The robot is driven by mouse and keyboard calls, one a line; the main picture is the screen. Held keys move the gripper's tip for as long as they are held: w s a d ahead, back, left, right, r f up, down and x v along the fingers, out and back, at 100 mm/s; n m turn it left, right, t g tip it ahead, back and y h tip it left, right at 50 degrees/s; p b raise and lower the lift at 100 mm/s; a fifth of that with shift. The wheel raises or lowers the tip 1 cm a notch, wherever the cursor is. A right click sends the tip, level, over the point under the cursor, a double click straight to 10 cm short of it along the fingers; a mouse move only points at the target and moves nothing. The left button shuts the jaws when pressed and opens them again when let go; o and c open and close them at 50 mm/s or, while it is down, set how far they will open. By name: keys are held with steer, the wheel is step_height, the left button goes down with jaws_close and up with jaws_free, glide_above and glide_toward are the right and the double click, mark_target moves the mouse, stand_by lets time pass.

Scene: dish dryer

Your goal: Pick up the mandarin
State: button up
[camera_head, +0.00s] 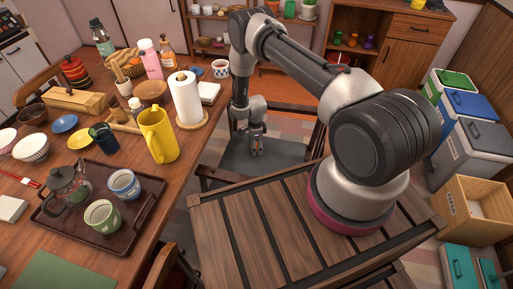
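I cannot make out a mandarin in the head view. My gripper (257,149) points down above the dark seat of a chair (285,163), just right of the dining table. Its fingers are small in the picture, and I cannot tell how far apart they are. No object is clearly seen between them. Orange patches show near the fingers, too small to identify.
The wooden table (180,192) is crowded. A yellow pitcher (158,136) and a paper towel roll (187,100) stand near its right edge. A dark tray (75,238) holds cups and a teapot. Bins (470,146) stand at right.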

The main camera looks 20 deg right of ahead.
steer(key=c, duration=1.1)
steer(key=shift+c, duration=0.2)
